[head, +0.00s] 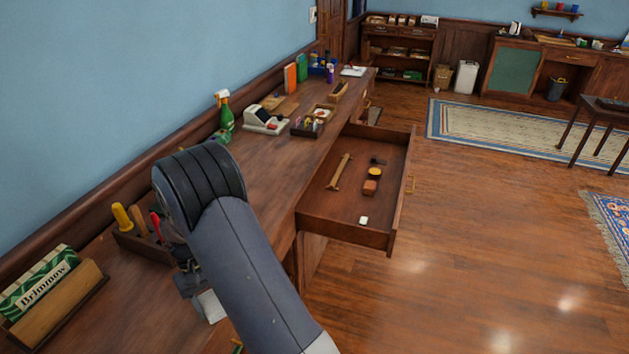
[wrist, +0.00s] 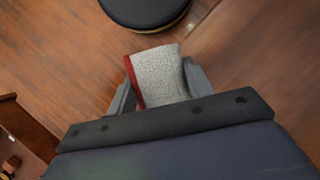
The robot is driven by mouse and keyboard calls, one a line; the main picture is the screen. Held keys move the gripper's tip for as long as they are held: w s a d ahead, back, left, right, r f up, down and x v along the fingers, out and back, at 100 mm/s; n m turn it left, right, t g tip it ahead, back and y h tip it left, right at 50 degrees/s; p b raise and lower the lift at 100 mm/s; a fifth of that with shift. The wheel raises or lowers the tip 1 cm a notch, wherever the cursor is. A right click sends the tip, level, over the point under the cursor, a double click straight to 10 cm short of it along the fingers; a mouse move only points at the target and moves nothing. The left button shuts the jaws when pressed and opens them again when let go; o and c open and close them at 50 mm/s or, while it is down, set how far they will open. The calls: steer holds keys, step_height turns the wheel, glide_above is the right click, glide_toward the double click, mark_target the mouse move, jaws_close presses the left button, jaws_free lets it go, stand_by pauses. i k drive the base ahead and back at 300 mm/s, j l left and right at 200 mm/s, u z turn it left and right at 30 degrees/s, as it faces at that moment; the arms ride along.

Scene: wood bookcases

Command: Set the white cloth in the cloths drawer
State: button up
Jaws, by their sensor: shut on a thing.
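My gripper (wrist: 160,88) is shut on a folded white cloth (wrist: 160,72) with a red strip along its left edge. In the wrist view the cloth sticks out between the two fingers, with wooden floor beyond it. In the head view my arm hides most of the gripper, and a white patch of the cloth (head: 211,306) shows by the desk's front edge. A drawer (head: 345,228) of the long desk stands pulled out, farther along to the right. It holds a hammer-like tool, a few small objects and a small white block. No label on it is readable.
The desk top (head: 262,178) carries a green spray bottle (head: 225,118), a white machine (head: 264,121), a small sorting box (head: 314,121) and a tool box (head: 145,240). A dark round seat (wrist: 145,8) shows in the wrist view. The floor right of the drawer is clear.

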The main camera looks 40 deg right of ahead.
mark_target(364, 210)
steer(key=l+z, duration=0.3)
steer(key=z, duration=0.2)
steer(key=i+l+z, duration=0.2)
steer(key=z, duration=0.3)
steer(key=i+l+z, duration=0.35)
steer(key=i+l, duration=0.8)
